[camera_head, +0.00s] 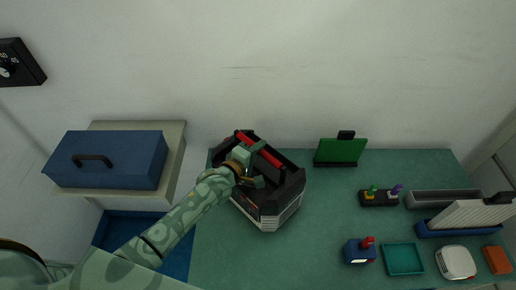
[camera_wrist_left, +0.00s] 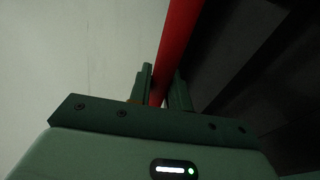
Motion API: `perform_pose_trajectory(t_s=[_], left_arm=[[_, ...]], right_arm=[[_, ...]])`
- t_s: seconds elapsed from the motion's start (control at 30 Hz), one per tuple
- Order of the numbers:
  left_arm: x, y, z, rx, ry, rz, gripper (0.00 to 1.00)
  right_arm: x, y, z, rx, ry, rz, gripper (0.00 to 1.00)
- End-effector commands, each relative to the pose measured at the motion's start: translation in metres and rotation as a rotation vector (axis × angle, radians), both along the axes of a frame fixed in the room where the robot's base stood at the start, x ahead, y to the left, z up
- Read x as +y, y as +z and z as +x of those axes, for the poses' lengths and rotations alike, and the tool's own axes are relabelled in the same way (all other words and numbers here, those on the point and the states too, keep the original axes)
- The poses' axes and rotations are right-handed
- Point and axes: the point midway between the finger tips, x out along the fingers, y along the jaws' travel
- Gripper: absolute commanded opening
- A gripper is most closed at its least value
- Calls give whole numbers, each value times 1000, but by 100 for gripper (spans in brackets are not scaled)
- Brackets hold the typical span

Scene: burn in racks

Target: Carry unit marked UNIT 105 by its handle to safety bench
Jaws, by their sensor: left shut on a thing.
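A black unit with a red handle (camera_head: 262,150) and a pale front panel (camera_head: 272,216) is at the left end of the green bench top (camera_head: 330,230). I cannot read any marking on it. My left gripper (camera_head: 252,166) reaches over the unit and is shut on the handle. In the left wrist view the red handle (camera_wrist_left: 178,45) runs between the two fingers of the left gripper (camera_wrist_left: 164,90). I cannot tell whether the unit rests on the bench or hangs just above it. My right gripper is not in view.
A blue lidded box (camera_head: 110,160) stands on a beige stand at left. On the bench are a green board (camera_head: 340,151), a black block with coloured knobs (camera_head: 379,198), a small blue box (camera_head: 358,252), a teal tray (camera_head: 404,271) and a white device (camera_head: 456,262). The bench's middle front is clear.

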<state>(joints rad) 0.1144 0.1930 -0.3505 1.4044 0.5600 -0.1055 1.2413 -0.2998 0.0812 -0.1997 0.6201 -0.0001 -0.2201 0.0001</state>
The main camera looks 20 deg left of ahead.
Motion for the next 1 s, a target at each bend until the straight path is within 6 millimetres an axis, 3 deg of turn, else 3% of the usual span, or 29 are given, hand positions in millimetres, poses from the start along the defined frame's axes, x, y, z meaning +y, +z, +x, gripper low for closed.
perform_pose_trajectory(t_s=[0.07,0.1,0.17,0.47,0.57,1.0], left_arm=[[-1,7,3,-17,2,-8,0],[0,-1,0,0,0,0,25],[0,-1,0,0,0,0,41],[0,1,0,0,0,0,41],[3,2,-8,1,0,-1,41],[33,22,-95,2,-1,0,41]], right_arm=[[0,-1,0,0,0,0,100],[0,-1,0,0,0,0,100],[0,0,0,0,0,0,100],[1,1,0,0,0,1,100],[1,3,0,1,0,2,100],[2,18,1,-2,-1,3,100]])
